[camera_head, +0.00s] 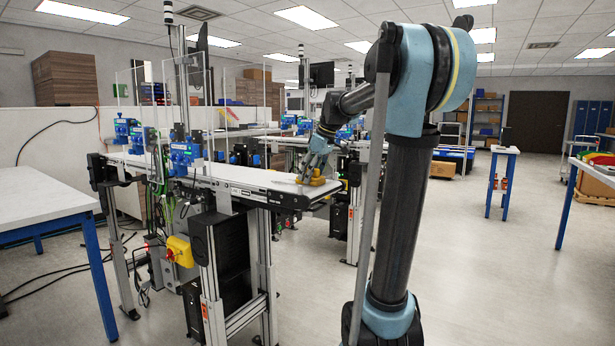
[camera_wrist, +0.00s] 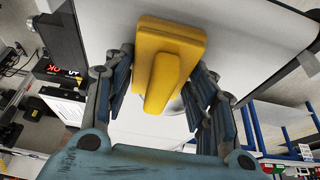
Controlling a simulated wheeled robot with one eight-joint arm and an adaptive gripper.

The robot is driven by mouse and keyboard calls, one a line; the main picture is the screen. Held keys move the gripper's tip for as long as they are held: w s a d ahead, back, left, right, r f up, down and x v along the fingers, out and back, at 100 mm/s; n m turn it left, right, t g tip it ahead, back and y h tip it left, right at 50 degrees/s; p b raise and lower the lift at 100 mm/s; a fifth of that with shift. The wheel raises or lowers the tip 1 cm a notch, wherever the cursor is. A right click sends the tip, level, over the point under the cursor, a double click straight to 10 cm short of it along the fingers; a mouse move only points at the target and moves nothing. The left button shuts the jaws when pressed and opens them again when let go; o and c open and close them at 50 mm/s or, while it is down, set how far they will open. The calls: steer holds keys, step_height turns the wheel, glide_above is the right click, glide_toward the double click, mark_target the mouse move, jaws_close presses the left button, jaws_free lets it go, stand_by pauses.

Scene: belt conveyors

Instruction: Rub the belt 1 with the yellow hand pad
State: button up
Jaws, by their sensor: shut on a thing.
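The yellow hand pad (camera_head: 316,177) is at the near right end of the white conveyor belt (camera_head: 235,178) in the head view. My gripper (camera_head: 312,166) is above that belt end, its fingers shut on the pad. In the wrist view the pad's yellow handle (camera_wrist: 162,82) lies between the fingers of my gripper (camera_wrist: 160,92), with its wide plate beyond them over the white belt surface (camera_wrist: 240,45). The pad's underside is hidden, so I cannot tell whether it touches the belt. No number label for the belt is readable.
A white table (camera_head: 40,195) with blue legs stands at the left. A yellow box (camera_head: 180,251) hangs on the conveyor frame.

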steer(key=shift+s+d+f, duration=0.1)
steer(key=shift+r, duration=3.05)
steer(key=shift+r, duration=1.5)
